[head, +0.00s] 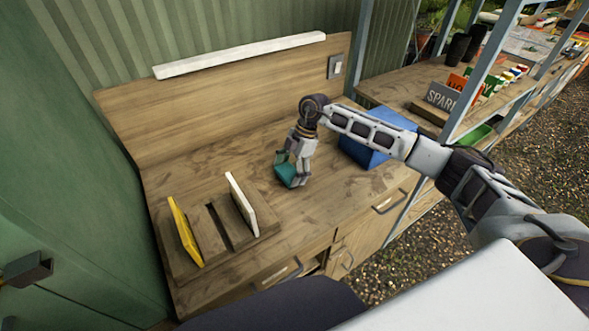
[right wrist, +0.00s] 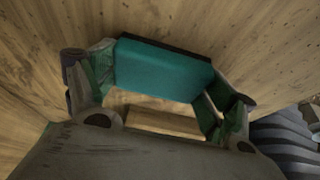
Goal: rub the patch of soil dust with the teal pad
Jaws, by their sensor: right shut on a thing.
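The teal pad (head: 287,172) is in my right gripper (head: 292,169) above the middle of the wooden bench top (head: 245,150). In the right wrist view the teal pad (right wrist: 165,70) lies crosswise between the two fingers of the right gripper (right wrist: 160,85), which are shut on its ends. A dark layer shows along its far edge. I cannot tell whether the pad touches the wood. Brown specks and smudges of soil dust (head: 345,193) show on the bench top near the gripper; the patch's outline is unclear. My left gripper is not in view.
A slotted wooden rack (head: 222,228) at the front left holds a yellow panel (head: 186,232) and a white panel (head: 243,204). A blue box (head: 372,150) stands behind my right forearm. A backboard (head: 225,95) closes the rear. Bench between rack and backboard is clear.

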